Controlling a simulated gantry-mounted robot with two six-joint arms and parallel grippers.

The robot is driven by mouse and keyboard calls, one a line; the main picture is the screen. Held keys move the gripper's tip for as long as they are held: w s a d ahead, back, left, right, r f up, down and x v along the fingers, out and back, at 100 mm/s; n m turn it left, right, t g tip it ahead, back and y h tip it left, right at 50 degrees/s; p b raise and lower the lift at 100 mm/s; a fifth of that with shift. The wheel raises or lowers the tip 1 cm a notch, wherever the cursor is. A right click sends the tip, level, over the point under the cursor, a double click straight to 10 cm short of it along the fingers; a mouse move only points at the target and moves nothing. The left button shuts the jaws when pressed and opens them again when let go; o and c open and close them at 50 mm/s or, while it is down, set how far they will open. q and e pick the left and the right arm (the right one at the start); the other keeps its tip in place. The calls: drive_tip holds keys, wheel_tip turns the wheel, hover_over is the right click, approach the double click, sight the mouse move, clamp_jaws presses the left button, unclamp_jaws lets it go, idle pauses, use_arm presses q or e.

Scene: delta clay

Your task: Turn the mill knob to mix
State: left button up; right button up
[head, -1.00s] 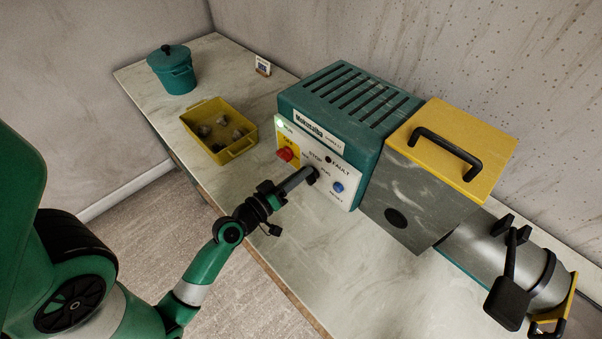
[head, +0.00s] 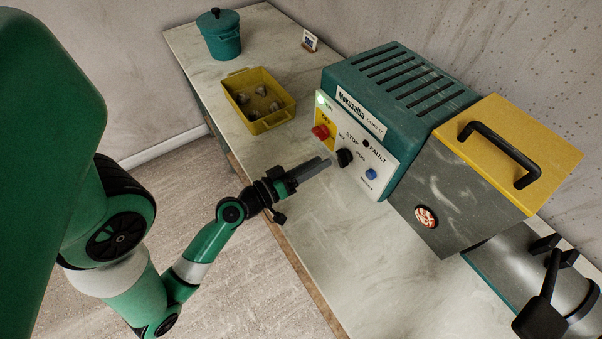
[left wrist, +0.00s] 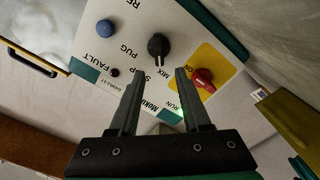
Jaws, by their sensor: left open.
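The mill (head: 385,90) is a teal machine with vents and a white control panel facing my left arm. Its black knob (head: 344,157) is on that panel, among the STOP, MIX and PUG labels. My right gripper is not in view.
A round window (head: 426,217) on the grey housing shows reddish-white. A yellow tray (head: 237,105) with several lumps and a lidded teal pot (head: 219,40) stand left. The tabletop front (head: 345,250) is clear.

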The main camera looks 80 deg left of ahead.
use_arm(q)
drive_tip(key=b+v, duration=0.1)
drive_tip(key=v, duration=0.5)
drive_tip(key=shift+b, duration=0.4)
drive_tip(key=w+d+r+m+t+h+p, duration=0.2)
drive_tip(key=w+d+r+m+h, duration=0.4)
drive_tip(key=r, duration=0.6)
drive_tip(key=w+d+r+m+t+h+p, duration=0.25)
drive_tip(key=w+d+r+m+h, duration=0.35)
drive_tip(key=r, duration=0.7)
drive_tip(key=w+d+r+m+t+h+p, duration=0.25)
drive_tip(key=w+d+r+m+h, duration=0.35)
drive_tip(key=r, duration=0.6)
drive_tip(key=s+d+r+m+t+p, duration=0.1)
drive_tip(key=s+d+r, duration=0.1)
drive_tip(key=r, duration=0.7)
drive_tip(key=s+d+r+m+t+p, duration=0.1)
drive_tip(key=d+r+t, duration=0.15)
drive_tip(key=r, duration=0.55)
drive_tip(key=w+a+n+y, duration=0.1)
drive_tip(key=a+n+y, duration=0.4)
drive_tip(key=y, duration=0.4)
wheel_tip(320, 180, up, 38)
drive_tip(key=n+p, duration=0.1)
drive_tip(key=p, duration=3.6)
drive_tip(key=shift+w+d+h+p, duration=0.15)
drive_tip(key=shift+d+h+p, duration=0.15)
drive_tip(key=shift+d+p, duration=0.15)
